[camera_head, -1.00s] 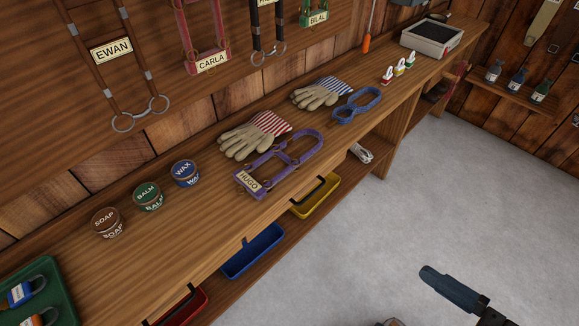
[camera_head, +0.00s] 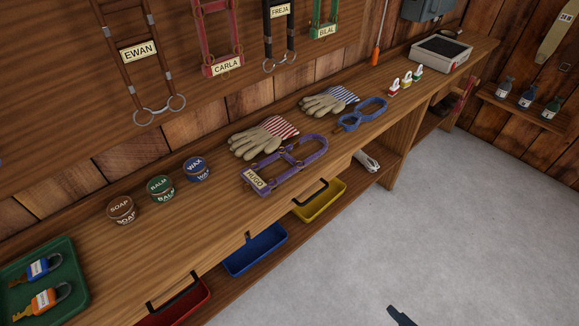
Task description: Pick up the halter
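A purple halter (camera_head: 286,166) with a cream tag reading HUGO lies flat on the wooden bench, near its front edge. A smaller blue halter-like strap piece (camera_head: 361,115) without a readable tag lies farther right along the bench. More halters hang on the wall: a brown one tagged EWAN (camera_head: 138,54), a red one tagged CARLA (camera_head: 224,50), a black one tagged FREJA (camera_head: 279,30) and a green one tagged BILAL (camera_head: 324,22). Only a small dark part of my arm shows at the bottom edge; my gripper's fingers are not in view.
Gloves with red stripes (camera_head: 263,138) touch or nearly touch the purple halter; blue-striped gloves (camera_head: 329,101) lie farther right. Soap (camera_head: 121,209), balm (camera_head: 160,188) and wax (camera_head: 197,168) tins stand left. A green padlock tray (camera_head: 72,262) is at far left. The floor (camera_head: 450,220) is clear.

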